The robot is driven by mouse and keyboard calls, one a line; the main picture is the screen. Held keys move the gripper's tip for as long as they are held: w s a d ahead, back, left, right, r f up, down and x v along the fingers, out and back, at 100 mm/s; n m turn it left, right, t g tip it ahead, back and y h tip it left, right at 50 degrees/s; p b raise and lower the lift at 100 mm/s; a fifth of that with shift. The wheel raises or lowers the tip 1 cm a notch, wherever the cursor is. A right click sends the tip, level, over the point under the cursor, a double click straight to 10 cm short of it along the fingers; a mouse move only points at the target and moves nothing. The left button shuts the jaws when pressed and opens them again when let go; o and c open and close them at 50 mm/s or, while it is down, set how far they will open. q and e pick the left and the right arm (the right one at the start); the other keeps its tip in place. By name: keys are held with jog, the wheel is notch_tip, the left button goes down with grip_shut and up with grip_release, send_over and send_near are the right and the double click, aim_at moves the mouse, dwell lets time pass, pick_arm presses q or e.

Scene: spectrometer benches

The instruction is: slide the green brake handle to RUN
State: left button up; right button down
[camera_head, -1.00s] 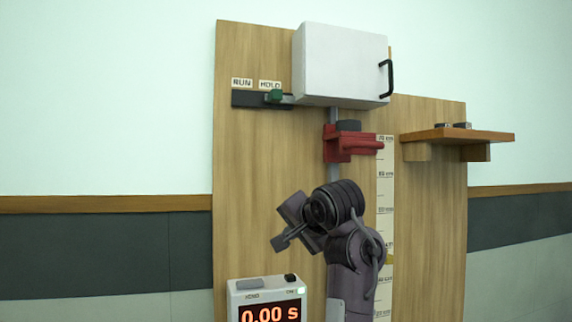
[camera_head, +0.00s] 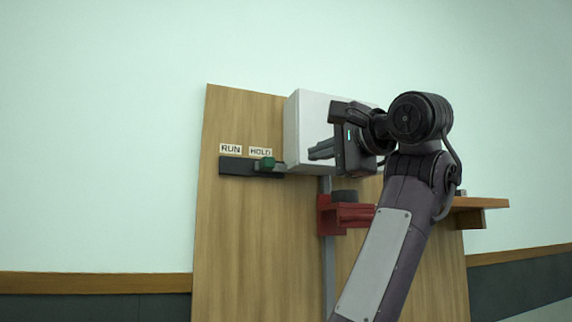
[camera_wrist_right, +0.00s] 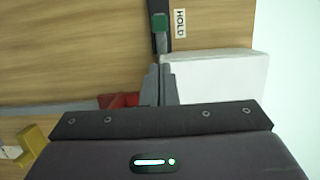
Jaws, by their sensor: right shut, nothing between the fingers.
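The green brake handle (camera_head: 265,164) sits at the right part of a dark slide track (camera_head: 235,167), under the HOLD label (camera_head: 260,152). The RUN label (camera_head: 231,148) is to its left. In the wrist view the handle (camera_wrist_right: 160,23) is at the top, beyond the fingertips. My right gripper (camera_head: 312,153) is shut and empty, in front of the white box (camera_head: 310,106), with its fingers pointing left toward the handle. A gap separates the fingertips (camera_wrist_right: 161,70) from the handle. My left gripper is not in view.
The white box is right of the handle and partly hidden by my right arm. A red bracket (camera_head: 345,215) with a dark top is below it on a rail. A wooden shelf (camera_head: 480,204) is at the right. The board left of and below the track is clear.

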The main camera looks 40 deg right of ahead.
jog(key=p, duration=0.7)
send_near(284, 166)
jog(key=w+a, duration=0.2)
jog(key=w, duration=0.1)
jog(key=shift+w+a+f, duration=0.15)
jog(key=shift+w+a, duration=0.1)
jog(key=shift+a, duration=0.05)
jog(key=shift+w+f, duration=0.15)
jog(key=shift+w, duration=0.6)
jog(key=shift+a, duration=0.1)
